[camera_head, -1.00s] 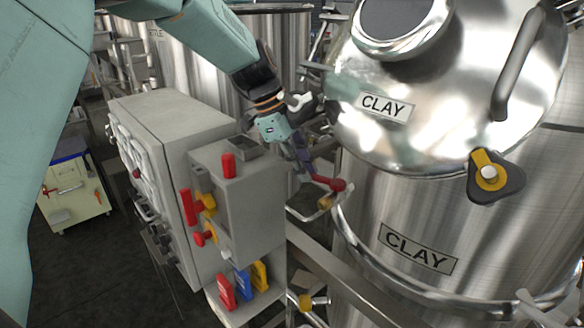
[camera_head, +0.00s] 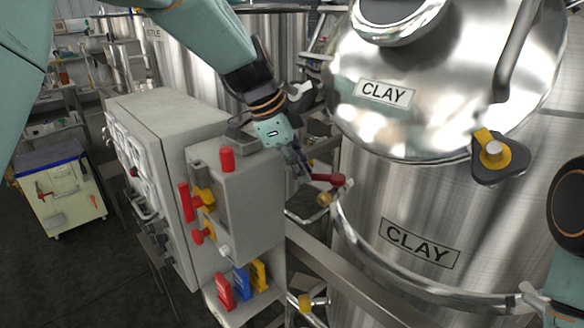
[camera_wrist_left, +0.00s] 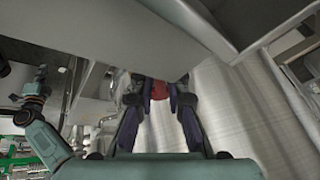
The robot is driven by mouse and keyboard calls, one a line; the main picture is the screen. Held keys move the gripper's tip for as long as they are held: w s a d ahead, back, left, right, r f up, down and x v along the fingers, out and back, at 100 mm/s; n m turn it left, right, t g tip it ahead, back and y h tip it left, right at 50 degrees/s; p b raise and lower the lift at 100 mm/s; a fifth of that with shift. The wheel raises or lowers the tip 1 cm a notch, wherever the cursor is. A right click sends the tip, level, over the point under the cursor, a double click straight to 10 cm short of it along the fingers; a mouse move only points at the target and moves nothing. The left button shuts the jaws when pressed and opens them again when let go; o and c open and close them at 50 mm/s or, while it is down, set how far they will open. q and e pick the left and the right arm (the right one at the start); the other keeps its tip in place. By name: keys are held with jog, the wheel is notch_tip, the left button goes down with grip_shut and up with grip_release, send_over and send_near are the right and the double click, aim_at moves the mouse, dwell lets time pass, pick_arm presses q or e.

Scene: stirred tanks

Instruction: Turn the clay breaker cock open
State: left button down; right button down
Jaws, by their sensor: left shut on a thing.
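The clay tank (camera_head: 400,215) stands at the right in the head view, with two CLAY labels on its steel. A cock with a red handle (camera_head: 325,178) and a brass-coloured body (camera_head: 325,198) sits by the tank's left side. My left gripper (camera_head: 308,174) reaches down from the upper left and is shut on the red handle. In the left wrist view the red handle (camera_wrist_left: 159,90) shows between the two dark fingers, its far part hidden behind a grey edge. Part of my right arm shows at the right edge; its gripper is not clearly seen.
A grey control box (camera_head: 235,205) with red and yellow handles stands left of the gripper. Red, blue and yellow tags (camera_head: 241,281) sit on a shelf below it. A steel rail (camera_head: 340,275) runs beneath the cock. A cream cart (camera_head: 62,200) stands at far left.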

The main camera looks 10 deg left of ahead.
pick_arm(q)
jog(key=shift+s+d+r+n, duration=0.1)
jog(key=shift+s+r+n, duration=0.05)
jog(key=shift+n, duration=0.25)
jog(key=shift+s+b, duration=0.1)
jog(key=shift+b, duration=0.2)
jog(key=c, duration=1.3)
grip_release()
jog(key=shift+s+d, duration=0.1)
jog(key=shift+c, duration=0.2)
jog(key=v, duration=1.1)
jog(key=shift+s+r, duration=0.3)
jog(key=shift+r, duration=0.05)
